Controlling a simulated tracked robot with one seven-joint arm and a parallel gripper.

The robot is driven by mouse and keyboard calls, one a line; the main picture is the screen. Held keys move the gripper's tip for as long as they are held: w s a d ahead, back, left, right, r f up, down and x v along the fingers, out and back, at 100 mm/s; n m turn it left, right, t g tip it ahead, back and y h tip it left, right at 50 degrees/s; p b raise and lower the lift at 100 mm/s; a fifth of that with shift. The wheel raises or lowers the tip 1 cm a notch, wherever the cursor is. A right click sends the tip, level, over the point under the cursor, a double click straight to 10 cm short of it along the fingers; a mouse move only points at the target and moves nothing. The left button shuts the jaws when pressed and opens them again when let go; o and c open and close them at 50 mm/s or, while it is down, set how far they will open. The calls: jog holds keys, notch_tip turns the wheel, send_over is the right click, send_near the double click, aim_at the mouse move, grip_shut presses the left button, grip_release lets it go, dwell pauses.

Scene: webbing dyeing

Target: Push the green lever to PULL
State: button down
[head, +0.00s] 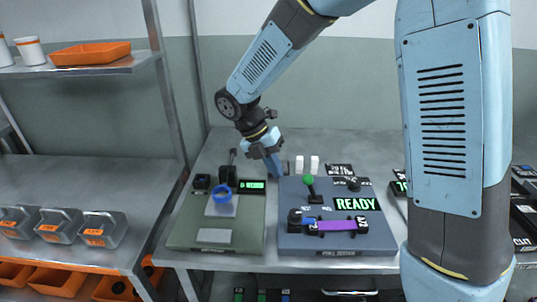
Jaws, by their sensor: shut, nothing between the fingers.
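The green lever (309,181) has a round green knob on a short dark stem, on the blue-grey machine panel (290,214). The knob leans slightly left of its base. Small dark labels lie around it, too small to read. My gripper (277,173) points down just left of the knob, near the panel's back left corner, with a gap between them. It is shut and empty. Whether its tips are level with the knob is hard to tell.
The panel has a lit READY display (362,228), a purple strip (337,226) and a dark knob (353,184). White cylinders (314,164) stand behind.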

aim_at(310, 188)
jog(key=d, duration=0.2)
jog(key=d+f, duration=0.1)
jog(key=shift+s+f, duration=0.1)
jog(key=shift+s, duration=0.25)
jog(key=shift+s+d, duration=0.1)
jog(key=shift+d, duration=0.75)
jog(key=shift+r, duration=0.2)
